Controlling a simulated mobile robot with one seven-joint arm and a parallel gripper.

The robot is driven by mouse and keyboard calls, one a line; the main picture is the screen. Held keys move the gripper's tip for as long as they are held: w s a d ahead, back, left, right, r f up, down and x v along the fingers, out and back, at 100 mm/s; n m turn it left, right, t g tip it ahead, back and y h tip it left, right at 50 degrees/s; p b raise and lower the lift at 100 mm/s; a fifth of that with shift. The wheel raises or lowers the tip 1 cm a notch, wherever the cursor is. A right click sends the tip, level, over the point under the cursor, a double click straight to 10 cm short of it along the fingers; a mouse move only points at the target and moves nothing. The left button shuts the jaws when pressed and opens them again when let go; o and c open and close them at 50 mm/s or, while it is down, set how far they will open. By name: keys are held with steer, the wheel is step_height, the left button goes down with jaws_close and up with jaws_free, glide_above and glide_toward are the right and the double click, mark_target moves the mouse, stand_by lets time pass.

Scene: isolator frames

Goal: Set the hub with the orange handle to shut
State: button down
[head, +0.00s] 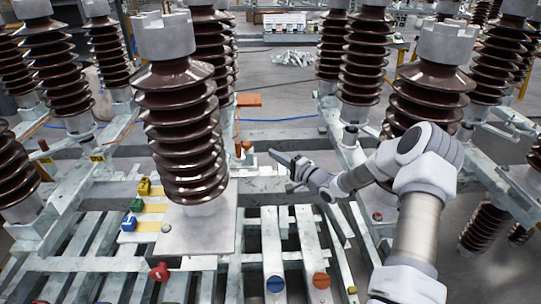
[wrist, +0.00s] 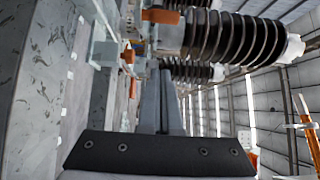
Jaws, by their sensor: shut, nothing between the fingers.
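Several orange parts show, and I cannot tell for sure which is the handle of the hub. A flat orange plate (head: 248,100) stands out behind the near centre insulator in the head view. Below it, small orange-brown pieces (head: 240,148) sit on the frame. A round orange knob (head: 321,281) is on the front beam at the lower right. My gripper (head: 276,156) is shut and empty, pointing left, a little right of the orange-brown pieces and apart from them. In the wrist view its fingers (wrist: 170,103) point towards orange parts (wrist: 160,16) near an insulator. The hub's setting cannot be read.
A ribbed brown insulator (head: 180,125) stands just left of my gripper; another (head: 430,95) stands behind my arm. A blue knob (head: 275,285) and a red knob (head: 160,272) are on the front beam. Yellow (head: 144,187), green (head: 136,205) and blue (head: 128,223) blocks are at left.

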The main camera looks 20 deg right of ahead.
mark_target(231, 156)
steer(key=w+a, duration=0.5)
steer(key=a, duration=0.2)
steer(key=shift+w+a, duration=0.35)
steer(key=a, duration=0.2)
steer(key=s+a+b, duration=0.1)
steer(key=a, duration=0.3)
steer(key=shift+s+a, duration=0.3)
steer(key=shift+s, duration=0.1)
